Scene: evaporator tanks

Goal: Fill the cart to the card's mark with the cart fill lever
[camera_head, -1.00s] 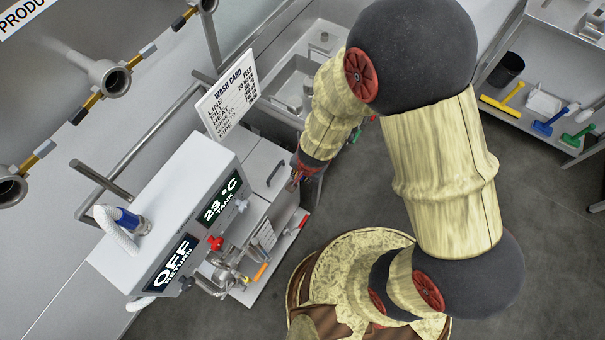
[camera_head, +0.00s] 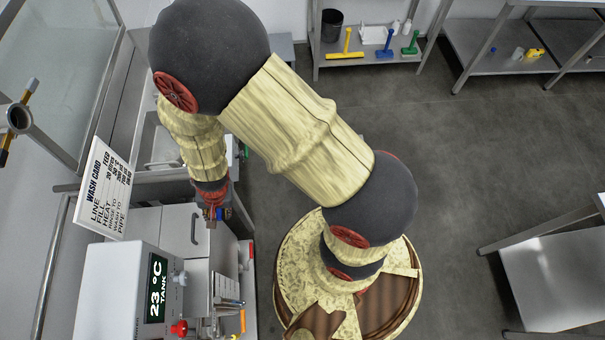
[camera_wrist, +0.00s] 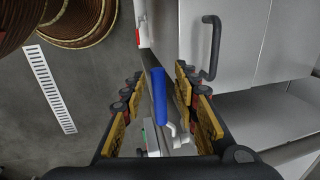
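The wash card (camera_head: 103,190) stands upright at the left of the head view. Its rows include LINE, FILL and HEAT; the values are small, and I cannot read the fill value for sure. The cart's grey-white box (camera_head: 110,290) shows "23 °C TANK" on its display (camera_head: 157,288). My gripper (camera_head: 216,213) hangs beside the cart's far end. In the wrist view my gripper (camera_wrist: 163,98) is open, its fingers apart. A blue handle (camera_wrist: 157,93) shows between the fingers, apparently not gripped. I cannot tell for sure that it is the fill lever. No fill level is visible.
A red knob (camera_head: 179,328) and an orange handle (camera_head: 243,320) are on the cart. A black curved handle (camera_wrist: 212,48) is near the right finger. A shelf (camera_head: 365,60) with brushes stands at the back. Grey floor (camera_head: 470,150) is free to the right.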

